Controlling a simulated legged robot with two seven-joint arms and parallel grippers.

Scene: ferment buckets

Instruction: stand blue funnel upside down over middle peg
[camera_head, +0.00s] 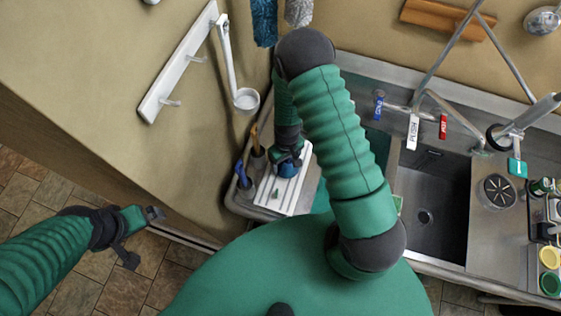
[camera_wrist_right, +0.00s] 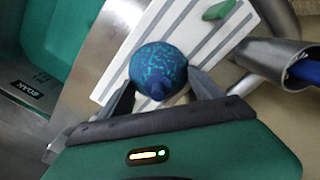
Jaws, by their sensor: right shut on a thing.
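The blue funnel (camera_wrist_right: 158,68), speckled with cyan, sits between the two dark fingers of my right gripper (camera_wrist_right: 158,88). Its rounded wide part and a short darker spout show, with the spout towards my wrist camera. In the head view the funnel (camera_head: 287,168) is a small blue patch under my right gripper (camera_head: 287,155), over the white grooved board (camera_head: 293,193). A green peg (camera_wrist_right: 220,9) stands on the board beside the funnel; it also shows in the head view (camera_head: 275,194). Other pegs are hidden, and I cannot tell whether the funnel touches the board. My left gripper (camera_head: 155,212) is away over the floor.
Metal tubes with a blue-handled tool (camera_head: 241,174) and an orange-handled tool (camera_head: 255,137) stand left of the board. A white wall rack (camera_head: 180,62) with a hanging ladle (camera_head: 246,98) is above. The sink (camera_head: 432,205) lies to the right.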

